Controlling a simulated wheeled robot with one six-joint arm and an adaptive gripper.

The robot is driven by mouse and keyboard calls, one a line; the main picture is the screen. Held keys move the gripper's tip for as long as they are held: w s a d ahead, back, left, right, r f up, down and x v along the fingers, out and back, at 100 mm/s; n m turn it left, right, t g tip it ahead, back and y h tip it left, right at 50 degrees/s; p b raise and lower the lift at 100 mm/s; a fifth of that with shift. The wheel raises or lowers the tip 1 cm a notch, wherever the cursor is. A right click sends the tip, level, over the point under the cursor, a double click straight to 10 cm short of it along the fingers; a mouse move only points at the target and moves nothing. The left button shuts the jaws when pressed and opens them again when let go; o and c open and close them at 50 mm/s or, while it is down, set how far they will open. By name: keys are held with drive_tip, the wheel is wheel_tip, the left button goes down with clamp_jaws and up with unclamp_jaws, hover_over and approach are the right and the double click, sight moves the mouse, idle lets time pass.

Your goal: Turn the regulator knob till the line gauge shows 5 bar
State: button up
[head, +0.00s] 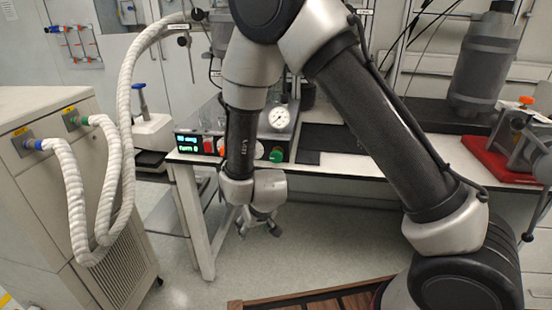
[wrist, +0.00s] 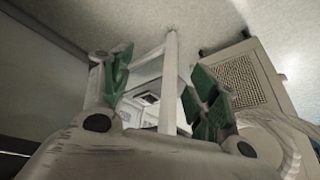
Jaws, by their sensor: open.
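A round white gauge (head: 279,118) stands on the bench beside my arm; its reading is too small to tell. A second pale dial (head: 259,151) on the front panel is partly hidden by my arm. A green knob (head: 276,155) sits at the right end of that panel; I cannot tell whether it is the regulator knob. My gripper (head: 258,229) hangs in front of the bench, below the table edge and the panel. It is open and empty, and its green-padded fingers (wrist: 160,92) are spread in the wrist view. The wrist view shows no knob or gauge.
A lit display (head: 187,143) and red switch (head: 209,145) are left of my arm on the panel. A beige cabinet (head: 117,262) with white hoses (head: 124,120) stands left. A red-based stand (head: 497,158) is on the right bench. Floor below the bench is open.

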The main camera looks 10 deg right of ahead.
drive_tip(key=w+f+t+h, duration=0.1)
drive_tip(key=w+f+t, duration=0.2)
drive_tip(key=m+t+h, duration=0.2)
drive_tip(key=t+h, duration=0.5)
drive_tip(key=t, duration=0.2)
approach(276, 159)
drive_tip(key=x, duration=1)
drive_tip(key=shift+w, duration=0.4)
drive_tip(key=c, duration=1)
